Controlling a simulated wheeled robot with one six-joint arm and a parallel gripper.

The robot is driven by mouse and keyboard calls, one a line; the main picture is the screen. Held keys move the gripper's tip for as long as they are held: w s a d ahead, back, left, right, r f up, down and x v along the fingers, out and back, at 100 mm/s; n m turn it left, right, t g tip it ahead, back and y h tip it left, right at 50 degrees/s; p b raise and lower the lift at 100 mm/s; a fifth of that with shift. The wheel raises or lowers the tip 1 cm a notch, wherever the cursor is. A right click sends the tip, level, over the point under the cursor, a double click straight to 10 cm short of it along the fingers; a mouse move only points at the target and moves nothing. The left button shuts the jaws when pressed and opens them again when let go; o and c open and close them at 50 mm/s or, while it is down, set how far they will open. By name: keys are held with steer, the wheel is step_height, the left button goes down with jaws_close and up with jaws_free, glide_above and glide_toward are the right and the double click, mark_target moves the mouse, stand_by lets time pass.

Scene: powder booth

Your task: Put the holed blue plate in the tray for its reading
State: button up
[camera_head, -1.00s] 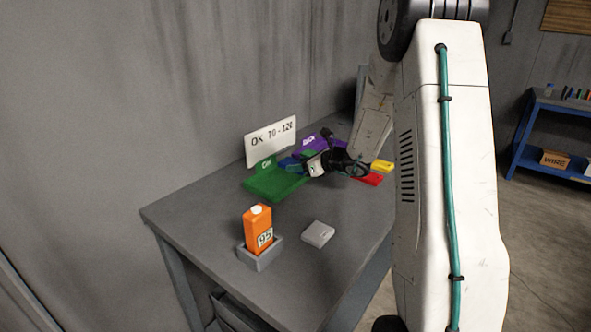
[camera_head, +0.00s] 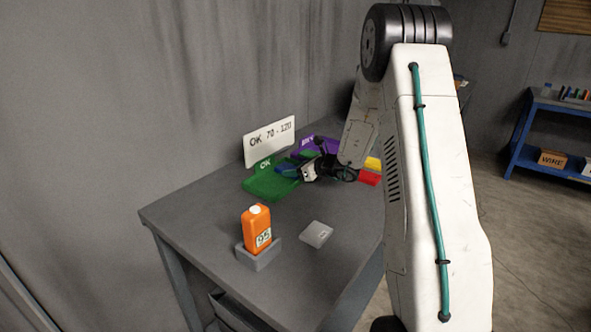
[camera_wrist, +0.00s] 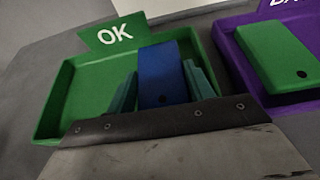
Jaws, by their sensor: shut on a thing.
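The blue plate (camera_wrist: 162,65), with a dark hole near its lower edge, is between the two teal fingers of my gripper (camera_wrist: 163,82) in the wrist view. My gripper is shut on it. Behind and around it is the green tray (camera_wrist: 57,98) with an "OK" tab (camera_wrist: 112,33). The plate appears over the right part of this tray; I cannot tell whether it touches the floor. In the head view, the blue plate (camera_head: 284,171) shows small at the green tray (camera_head: 262,189). An orange instrument (camera_head: 257,230) reading "95" stands in a grey holder (camera_head: 260,259).
A white sign (camera_head: 269,141) reads "OK 70-120" behind the green tray. A purple tray (camera_wrist: 236,62) to the right holds a holed green plate (camera_wrist: 282,52). A grey block (camera_head: 317,234) lies near the orange instrument. Yellow (camera_head: 373,163) and red (camera_head: 369,179) items lie farther right.

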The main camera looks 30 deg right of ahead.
steer(key=o, duration=0.8)
